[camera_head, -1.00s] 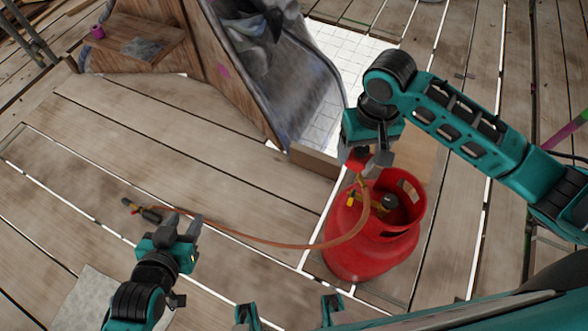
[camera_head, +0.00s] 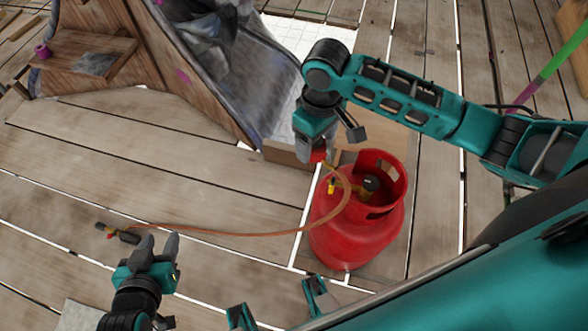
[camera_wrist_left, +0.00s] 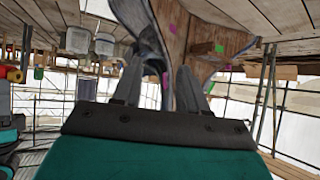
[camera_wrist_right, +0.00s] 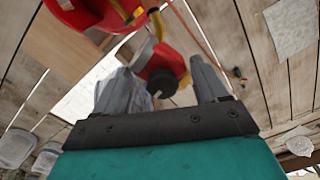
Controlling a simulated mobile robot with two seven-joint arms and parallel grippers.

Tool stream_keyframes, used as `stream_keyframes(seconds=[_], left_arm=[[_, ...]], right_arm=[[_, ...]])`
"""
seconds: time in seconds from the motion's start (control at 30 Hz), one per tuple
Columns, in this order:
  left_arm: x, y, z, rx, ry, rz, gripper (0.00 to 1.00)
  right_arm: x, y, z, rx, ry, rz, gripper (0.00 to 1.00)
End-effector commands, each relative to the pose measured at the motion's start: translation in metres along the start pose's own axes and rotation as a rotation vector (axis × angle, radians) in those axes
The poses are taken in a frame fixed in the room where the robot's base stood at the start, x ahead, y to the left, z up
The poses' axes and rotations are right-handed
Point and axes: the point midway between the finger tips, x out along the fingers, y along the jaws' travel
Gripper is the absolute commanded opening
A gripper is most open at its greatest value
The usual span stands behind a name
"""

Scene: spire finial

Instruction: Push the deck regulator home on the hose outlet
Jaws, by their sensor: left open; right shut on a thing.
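The regulator, a red round body with a black knob (camera_wrist_right: 165,78), is between the fingers of my right gripper (camera_head: 318,150), which is shut on it. In the head view only a red bit of it shows (camera_head: 319,156). It is at the upper left of the red gas bottle (camera_head: 350,240). The bottle's brass valve with a dark knob (camera_head: 371,184) sits inside its collar. Whether the regulator touches the valve cannot be told. An orange hose (camera_head: 240,234) runs from beside the regulator to a dark brass-tipped fitting (camera_head: 122,236). My left gripper (camera_head: 158,246) is open and empty just right of that fitting.
A wooden structure with a draped grey sheet (camera_head: 235,75) stands behind, left of my right gripper. A low wooden block (camera_head: 286,154) lies behind the bottle. Plank decking (camera_head: 120,185) is clear at left. Narrow gaps run between the planks.

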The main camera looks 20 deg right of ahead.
Motion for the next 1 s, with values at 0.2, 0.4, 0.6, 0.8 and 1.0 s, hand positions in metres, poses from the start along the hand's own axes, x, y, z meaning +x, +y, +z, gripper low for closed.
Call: stream_keyframes(seconds=[0.2,0.4,0.6,0.8,1.0], left_arm=[[0.019,0.006,0.01,-0.004,0.017,0.015,0.43],[0.031,0.009,0.021,-0.008,0.017,0.023,0.43],[0.043,0.014,0.033,-0.012,0.018,0.035,0.43],[0.056,0.021,0.041,-0.015,0.024,0.052,0.43],[0.068,0.024,0.052,-0.019,0.027,0.061,0.43]], right_arm=[[0.043,-0.001,-0.014,-0.405,0.001,-0.011,0.46],[0.075,-0.002,-0.024,-0.775,0.001,-0.018,0.46],[0.106,-0.001,-0.035,-1.144,0.006,-0.021,0.46],[0.137,0.002,-0.045,-1.51,0.009,-0.019,0.46],[0.167,0.006,-0.056,-1.874,0.009,-0.014,0.46]])
